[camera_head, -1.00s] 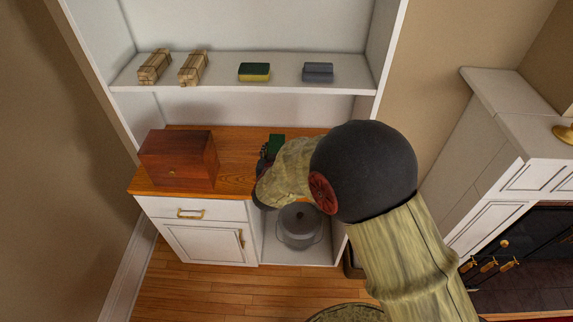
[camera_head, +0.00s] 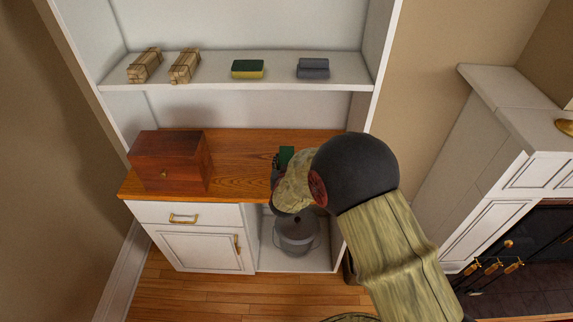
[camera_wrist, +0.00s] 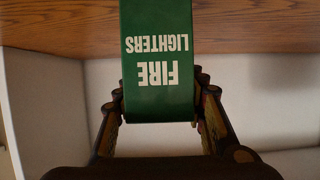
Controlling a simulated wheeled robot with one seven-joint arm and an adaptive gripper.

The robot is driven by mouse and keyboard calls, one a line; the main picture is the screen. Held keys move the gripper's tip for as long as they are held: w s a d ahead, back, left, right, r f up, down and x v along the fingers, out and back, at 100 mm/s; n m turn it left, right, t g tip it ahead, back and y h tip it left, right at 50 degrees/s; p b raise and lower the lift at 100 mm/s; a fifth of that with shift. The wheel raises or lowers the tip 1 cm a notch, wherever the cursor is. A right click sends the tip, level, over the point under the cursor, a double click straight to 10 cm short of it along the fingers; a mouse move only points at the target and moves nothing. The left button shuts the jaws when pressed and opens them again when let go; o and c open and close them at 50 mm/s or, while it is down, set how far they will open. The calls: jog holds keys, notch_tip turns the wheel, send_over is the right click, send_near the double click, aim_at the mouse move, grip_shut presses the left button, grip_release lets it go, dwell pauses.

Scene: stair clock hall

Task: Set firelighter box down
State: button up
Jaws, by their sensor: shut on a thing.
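The firelighter box (camera_wrist: 158,95) is green with white "FIRE LIGHTERS" lettering, upside down in the wrist view. My gripper (camera_wrist: 160,110) is shut on it, with one finger at each side. In the head view a small green part of the box (camera_head: 286,155) shows above the wooden counter (camera_head: 240,165), and my arm hides the rest. I cannot tell whether the box touches the counter.
A dark wooden chest (camera_head: 170,162) stands at the counter's left. The shelf above (camera_head: 210,80) holds two tied bundles (camera_head: 185,66), a green-and-yellow sponge (camera_head: 247,69) and a grey object (camera_head: 313,69). A lidded pot (camera_head: 297,235) stands in the open bay below. The counter's middle is clear.

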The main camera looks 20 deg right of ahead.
jog(key=o, duration=1.3)
jog(key=shift+f, duration=0.1)
jog(key=shift+o, duration=0.2)
